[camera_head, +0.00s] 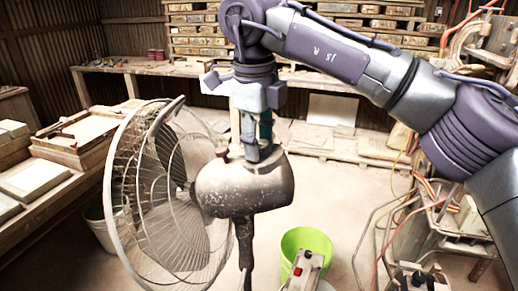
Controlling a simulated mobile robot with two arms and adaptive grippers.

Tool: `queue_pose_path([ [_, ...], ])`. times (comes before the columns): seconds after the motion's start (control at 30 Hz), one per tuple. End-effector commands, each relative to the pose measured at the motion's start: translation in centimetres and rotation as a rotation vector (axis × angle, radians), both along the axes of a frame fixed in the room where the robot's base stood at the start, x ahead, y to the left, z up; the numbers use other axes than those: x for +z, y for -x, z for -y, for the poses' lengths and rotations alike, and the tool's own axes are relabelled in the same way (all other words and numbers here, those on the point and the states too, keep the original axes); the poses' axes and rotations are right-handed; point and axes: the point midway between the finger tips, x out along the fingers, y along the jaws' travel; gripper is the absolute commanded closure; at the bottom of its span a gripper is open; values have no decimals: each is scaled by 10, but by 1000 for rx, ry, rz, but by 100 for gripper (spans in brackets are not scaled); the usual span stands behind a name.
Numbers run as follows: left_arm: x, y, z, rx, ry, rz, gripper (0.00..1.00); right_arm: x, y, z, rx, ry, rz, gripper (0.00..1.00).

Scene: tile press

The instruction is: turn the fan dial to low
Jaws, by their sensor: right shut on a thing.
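The fan (178,195) stands in the middle left, its round wire cage facing left and its speckled motor housing (245,190) behind the cage. My right gripper (256,150) points down from above at the top of the housing. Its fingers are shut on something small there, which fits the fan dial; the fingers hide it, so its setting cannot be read. A small dark red knob (222,155) shows on the housing just left of the fingers. My left gripper is not in view.
A workbench with trays (75,135) runs along the left. Shelves of tile boxes (205,40) line the back. Metal tubing and hoses (375,235) crowd the right; pale floor lies between.

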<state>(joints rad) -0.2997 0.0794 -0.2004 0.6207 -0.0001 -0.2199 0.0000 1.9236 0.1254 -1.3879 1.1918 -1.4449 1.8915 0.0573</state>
Motion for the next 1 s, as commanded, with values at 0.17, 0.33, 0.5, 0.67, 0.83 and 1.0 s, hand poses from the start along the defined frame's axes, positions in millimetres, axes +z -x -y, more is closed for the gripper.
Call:
queue_pose_path([
  [0.17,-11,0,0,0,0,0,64,-1,0,0,-106,5,37,94],
  [0.33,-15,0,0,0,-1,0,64,-1,0,0,-176,8,59,94],
  [0.5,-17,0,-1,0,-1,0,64,0,0,0,-212,11,71,94],
  [0.67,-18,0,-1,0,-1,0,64,1,0,0,-225,11,74,94],
  [0.83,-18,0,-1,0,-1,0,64,1,0,0,-226,11,74,94],
  [1.0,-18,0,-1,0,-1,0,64,1,0,0,-225,10,74,54],
])
